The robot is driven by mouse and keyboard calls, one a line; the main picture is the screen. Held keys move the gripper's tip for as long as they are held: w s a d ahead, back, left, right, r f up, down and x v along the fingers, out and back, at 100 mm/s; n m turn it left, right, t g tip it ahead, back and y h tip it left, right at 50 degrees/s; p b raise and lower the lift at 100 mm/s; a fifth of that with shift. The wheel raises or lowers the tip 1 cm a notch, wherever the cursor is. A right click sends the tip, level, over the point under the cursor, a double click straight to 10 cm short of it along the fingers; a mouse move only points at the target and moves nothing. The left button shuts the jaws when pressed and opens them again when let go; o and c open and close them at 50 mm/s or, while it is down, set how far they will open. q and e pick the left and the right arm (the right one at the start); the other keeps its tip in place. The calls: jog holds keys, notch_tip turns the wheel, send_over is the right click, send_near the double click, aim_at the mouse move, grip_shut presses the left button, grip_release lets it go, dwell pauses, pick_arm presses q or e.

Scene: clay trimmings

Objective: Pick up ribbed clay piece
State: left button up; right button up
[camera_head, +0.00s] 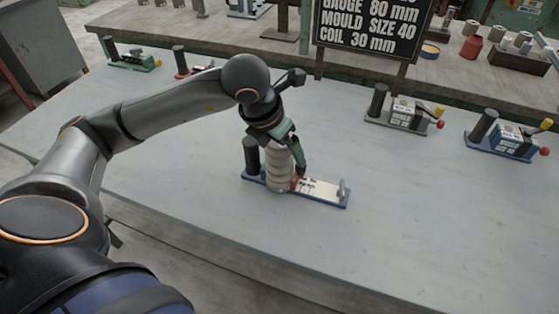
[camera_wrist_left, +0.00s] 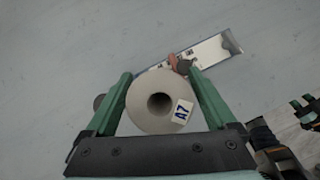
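The ribbed clay piece (camera_head: 279,172) is a pale, upright, ringed cylinder on a blue-edged board (camera_head: 325,200) with a white panel. In the left wrist view its round top (camera_wrist_left: 145,90) shows a dark central hole and a label reading A7. My left gripper (camera_head: 292,166) is lowered around it from above. In the left wrist view the two green fingers of the left gripper (camera_wrist_left: 159,76) lie on either side of the piece, very close to it. I cannot tell whether they press on it. A dark part with green bits, seemingly my right gripper (camera_wrist_left: 302,112), shows at the right edge.
A dark post (camera_head: 251,156) stands on the board's left end, and a red part (camera_head: 297,182) sits beside the piece. Similar devices stand to the right (camera_head: 403,114) and far right (camera_head: 502,137). A sign (camera_head: 368,27) stands behind. The front tabletop is clear.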

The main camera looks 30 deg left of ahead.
pick_arm(q)
grip_shut()
dwell(0.5)
jog(key=shift+r, duration=0.1)
